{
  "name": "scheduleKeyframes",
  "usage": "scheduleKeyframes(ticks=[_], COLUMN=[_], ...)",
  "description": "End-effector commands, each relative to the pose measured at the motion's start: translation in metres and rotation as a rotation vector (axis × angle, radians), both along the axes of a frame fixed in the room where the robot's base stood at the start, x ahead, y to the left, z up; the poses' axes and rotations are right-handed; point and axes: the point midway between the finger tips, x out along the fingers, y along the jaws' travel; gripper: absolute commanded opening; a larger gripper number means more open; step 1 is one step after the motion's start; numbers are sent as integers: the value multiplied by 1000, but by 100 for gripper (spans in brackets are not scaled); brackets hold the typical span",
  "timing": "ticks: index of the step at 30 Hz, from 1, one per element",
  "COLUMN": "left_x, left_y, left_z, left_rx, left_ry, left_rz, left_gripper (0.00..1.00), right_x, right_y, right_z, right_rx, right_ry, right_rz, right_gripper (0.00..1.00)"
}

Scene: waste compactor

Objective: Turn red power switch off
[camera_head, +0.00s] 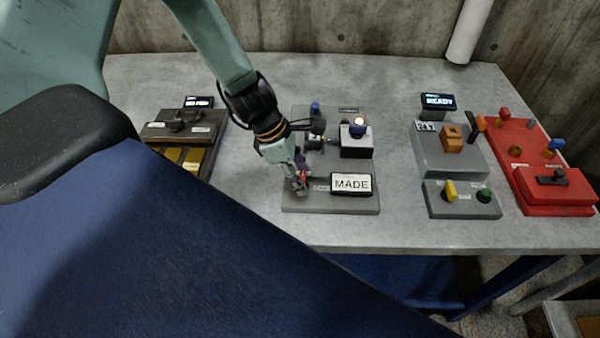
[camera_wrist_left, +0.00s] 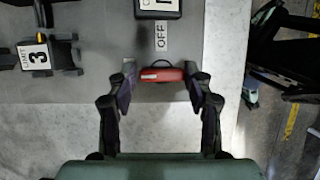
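The red power switch (camera_wrist_left: 162,74) shows in the left wrist view as a small red handle on a grey panel (camera_wrist_left: 95,90), beside a label reading OFF (camera_wrist_left: 161,37). My left gripper (camera_wrist_left: 161,76) is open, with one finger on each side of the red handle. The right-hand finger is very close to the handle's end; I cannot tell if it touches. A small gap shows at the other end. In the head view my left gripper (camera_head: 299,182) is low over the panel's left front and hides most of the red switch (camera_head: 304,174). My right gripper is in neither view.
A yellow-and-grey unit (camera_head: 180,135) is to the left. A grey control box (camera_head: 450,150) and a red unit (camera_head: 545,165) are to the right.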

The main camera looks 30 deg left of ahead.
Motion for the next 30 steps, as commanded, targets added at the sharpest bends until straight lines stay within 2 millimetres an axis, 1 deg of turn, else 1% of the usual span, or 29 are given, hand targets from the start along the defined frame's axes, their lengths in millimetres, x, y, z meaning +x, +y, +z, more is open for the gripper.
scheduleKeyframes(ticks=[1,11,20,26,30], left_x=[0,0,1,1,2], left_y=[0,0,0,1,1], left_z=[0,0,1,2,2], left_rx=[0,0,0,1,1], left_ry=[0,-1,0,0,1], left_rz=[0,0,-40,-152,-273], left_gripper=[44,16,15,15,15], right_x=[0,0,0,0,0], right_y=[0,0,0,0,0], right_z=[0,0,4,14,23], right_rx=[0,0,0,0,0], right_ry=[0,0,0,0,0], right_rz=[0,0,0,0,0], right_gripper=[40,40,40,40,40])
